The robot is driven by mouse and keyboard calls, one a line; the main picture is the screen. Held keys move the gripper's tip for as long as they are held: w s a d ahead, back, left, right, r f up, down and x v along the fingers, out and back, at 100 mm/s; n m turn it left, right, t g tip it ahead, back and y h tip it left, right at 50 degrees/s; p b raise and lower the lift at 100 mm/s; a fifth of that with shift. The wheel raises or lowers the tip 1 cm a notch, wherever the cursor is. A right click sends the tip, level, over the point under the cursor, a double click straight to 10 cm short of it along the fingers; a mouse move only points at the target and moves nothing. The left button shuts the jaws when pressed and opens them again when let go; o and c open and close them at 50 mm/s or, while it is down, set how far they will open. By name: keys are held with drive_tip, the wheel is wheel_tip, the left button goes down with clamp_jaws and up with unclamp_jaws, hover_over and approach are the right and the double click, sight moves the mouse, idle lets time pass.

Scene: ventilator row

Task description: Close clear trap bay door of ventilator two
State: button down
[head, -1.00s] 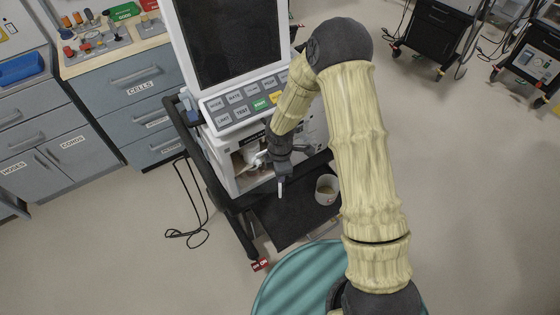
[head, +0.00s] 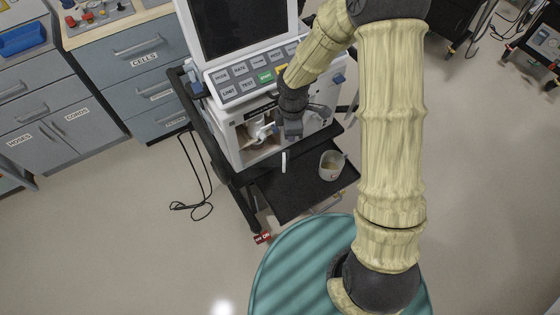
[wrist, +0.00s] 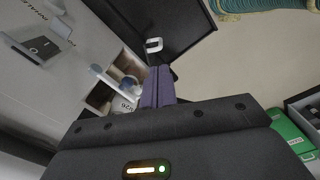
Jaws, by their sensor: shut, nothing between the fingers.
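Ventilator two, as I take it, is the white machine (head: 235,135) on a black cart, with a dark screen and a key panel. Its trap bay (head: 262,142) is uncovered in front, with white and clear parts inside; it also shows in the wrist view (wrist: 104,96). A white handle (head: 283,161) stands out in front of the bay, and in the wrist view it is a white loop (wrist: 154,45). The clear door panel itself is hard to make out; it appears to stand open. My gripper (head: 293,132) is shut and empty, beside the bay's right side. Its fingers (wrist: 158,86) show in the wrist view.
A black tray (head: 285,195) juts out below the bay and bears a cup (head: 331,165). A black cable (head: 190,205) lies on the floor at left. Drawer cabinets (head: 135,75) stand at left. Open floor lies at right.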

drive_tip(key=s+d+r+m+t, duration=0.2)
drive_tip(key=s+d+r+m, duration=0.9)
drive_tip(key=m, duration=0.8)
drive_tip(key=d+r, duration=0.3)
drive_tip(key=shift+s+r, duration=0.25)
drive_tip(key=shift+r, duration=0.15)
drive_tip(key=shift+d, duration=0.1)
